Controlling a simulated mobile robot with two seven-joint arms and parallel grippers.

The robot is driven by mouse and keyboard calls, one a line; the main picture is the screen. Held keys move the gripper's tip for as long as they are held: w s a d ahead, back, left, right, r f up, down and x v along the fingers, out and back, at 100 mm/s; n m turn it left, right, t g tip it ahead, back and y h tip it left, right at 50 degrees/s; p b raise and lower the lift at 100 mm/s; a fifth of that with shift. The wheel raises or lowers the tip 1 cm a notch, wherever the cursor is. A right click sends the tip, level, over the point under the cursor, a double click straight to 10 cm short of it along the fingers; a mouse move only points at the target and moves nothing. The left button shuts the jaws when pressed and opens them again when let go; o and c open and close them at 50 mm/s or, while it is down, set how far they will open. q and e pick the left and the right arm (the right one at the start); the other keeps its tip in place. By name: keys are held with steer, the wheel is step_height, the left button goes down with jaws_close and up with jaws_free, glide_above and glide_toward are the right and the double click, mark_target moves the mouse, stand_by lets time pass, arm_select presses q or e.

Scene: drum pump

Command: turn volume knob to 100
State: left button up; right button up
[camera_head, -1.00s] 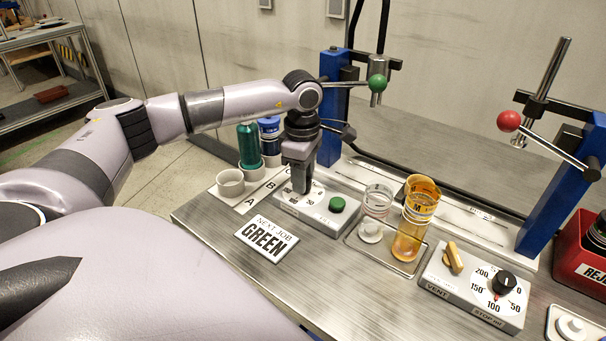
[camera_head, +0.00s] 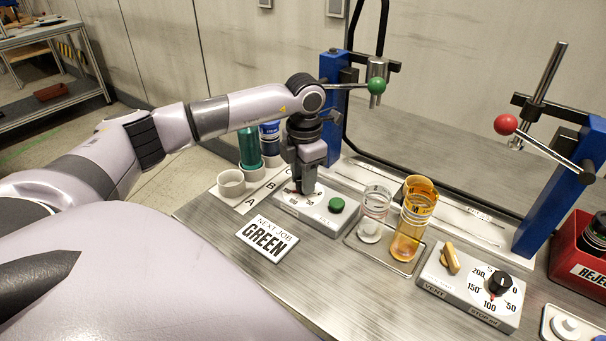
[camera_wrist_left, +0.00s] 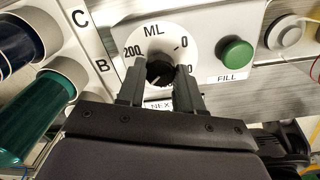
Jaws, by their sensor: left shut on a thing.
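The volume knob (camera_wrist_left: 160,72) is a dark round knob on a white dial (camera_wrist_left: 182,42) marked ML, with 200 and 0 visible in the left wrist view. My left gripper (camera_wrist_left: 160,88) has one finger on each side of the knob and is shut on it. The fingers hide the lower part of the dial, and I cannot read where the knob points. In the head view my left gripper (camera_head: 306,188) reaches straight down onto the grey control box (camera_head: 318,217) and hides the knob. My right gripper is not in view.
A green FILL button (camera_head: 336,205) sits right of the dial. A clear beaker (camera_head: 374,212) and an amber one (camera_head: 408,235) stand on a tray. A second box (camera_head: 455,292) has another dial. Green (camera_head: 250,148) and blue (camera_head: 269,137) bottles stand behind my gripper.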

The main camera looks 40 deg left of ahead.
arm_select(q)
steer(key=n, duration=0.4)
steer(key=shift+w+r+n+p, duration=0.1)
steer(key=shift+r+n+p, duration=0.05)
steer(key=shift+n+p, duration=0.75)
steer(key=shift+n, duration=2)
steer(key=o, duration=1)
steer(key=shift+o, duration=0.2)
step_height(320, 180, up, 7)
steer(key=shift+d+r+b, duration=0.1)
steer(key=shift+b, duration=0.35)
